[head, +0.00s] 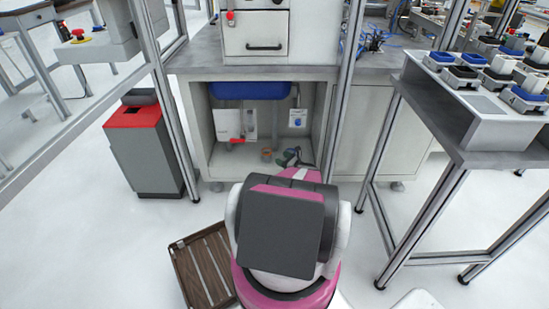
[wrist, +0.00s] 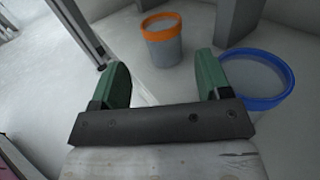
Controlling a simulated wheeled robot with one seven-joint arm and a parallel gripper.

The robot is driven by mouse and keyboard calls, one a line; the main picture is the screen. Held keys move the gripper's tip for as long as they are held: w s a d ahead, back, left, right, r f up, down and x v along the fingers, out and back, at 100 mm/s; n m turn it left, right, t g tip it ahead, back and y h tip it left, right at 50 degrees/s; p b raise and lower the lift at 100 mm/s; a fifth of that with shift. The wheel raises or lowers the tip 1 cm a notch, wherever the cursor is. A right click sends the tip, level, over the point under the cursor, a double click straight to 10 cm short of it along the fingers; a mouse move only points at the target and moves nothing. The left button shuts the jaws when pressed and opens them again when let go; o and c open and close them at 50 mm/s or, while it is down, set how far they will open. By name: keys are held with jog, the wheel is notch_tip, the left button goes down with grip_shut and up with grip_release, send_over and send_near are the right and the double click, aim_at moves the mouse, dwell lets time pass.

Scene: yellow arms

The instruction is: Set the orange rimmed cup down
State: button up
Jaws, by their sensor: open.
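The orange rimmed cup (wrist: 163,48) is a grey cup with an orange band at its top. In the wrist view it stands upright on the pale cabinet floor, beyond and between my gripper's fingertips. It also shows small in the head view (head: 267,155), inside the open cabinet. My gripper (wrist: 160,75) has two green fingers spread wide, with nothing between them. In the head view my gripper (head: 290,157) reaches into the cabinet just right of the cup, partly hidden by my arm.
A blue rimmed cup (wrist: 258,80) stands close to the right finger. A blue basin (head: 250,90) hangs above in the cabinet (head: 205,135), and its side walls bound the space. A grey bin with a red top (head: 135,116) stands left, and a brown slatted crate (head: 203,268) lies on the floor.

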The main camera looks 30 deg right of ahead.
jog(key=s+a+r+n+g+y, duration=0.1)
jog(key=a+r+n+g, duration=0.35)
jog(key=a, duration=0.55)
jog(key=a+r+n+g+y, duration=0.1)
jog(key=a+r+n+g, duration=0.25)
jog(key=a+n, duration=0.4)
jog(key=s+a+r+n+g+y, duration=0.1)
jog(key=a+r+n+g, duration=0.25)
jog(key=a, duration=0.85)
jog(key=s+a+r+n+g+h, duration=0.5)
jog(key=s+a+r+n+h, duration=0.4)
jog(key=s+a+r+n, duration=0.5)
jog(key=shift+a+r+n+h, duration=0.35)
jog(key=shift+a+n+h, duration=0.05)
jog(key=shift+a+n, duration=0.6)
jog(key=shift+d, duration=0.1)
